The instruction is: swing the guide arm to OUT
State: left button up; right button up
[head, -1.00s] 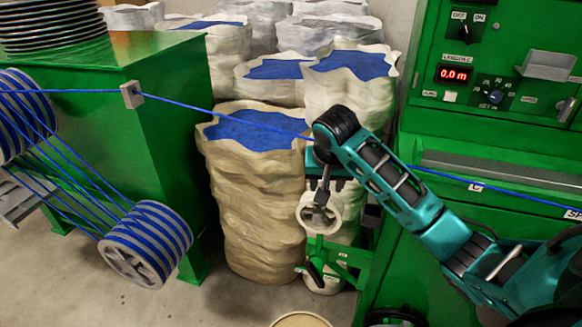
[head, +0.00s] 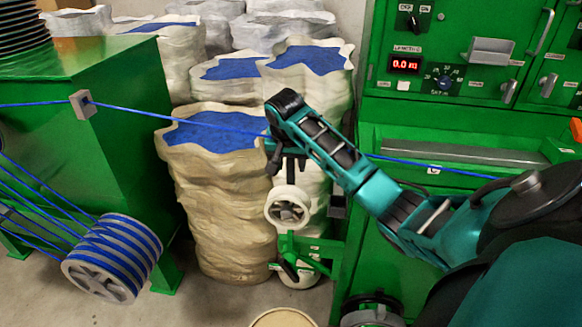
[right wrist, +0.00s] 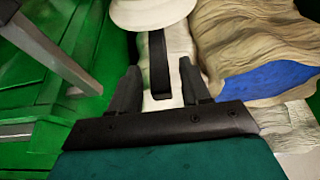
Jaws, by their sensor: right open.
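The guide arm shows in the head view as a white wheel (head: 287,207) with a short dark upright bar (head: 290,174) above it, on a green bracket (head: 304,250). My right gripper (head: 273,156) is just above the wheel, beside the blue cable (head: 225,127), and is partly hidden by its own arm. In the right wrist view my right gripper (right wrist: 160,72) is open. A dark bar (right wrist: 158,65) stands between its two fingers with gaps on both sides. A white round part (right wrist: 150,10) shows beyond the fingers. No OUT mark is readable. My left gripper is not in view.
Sacks of blue granules (head: 222,200) stand close behind and left of the wheel. A green machine with a panel (head: 440,80) is on the right. A green cabinet (head: 115,160) and a blue-wound spool (head: 113,258) are on the left. The cable crosses the middle.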

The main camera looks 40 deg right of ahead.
jog(key=shift+x, duration=1.4)
jog(key=shift+c, duration=0.3)
grip_shut()
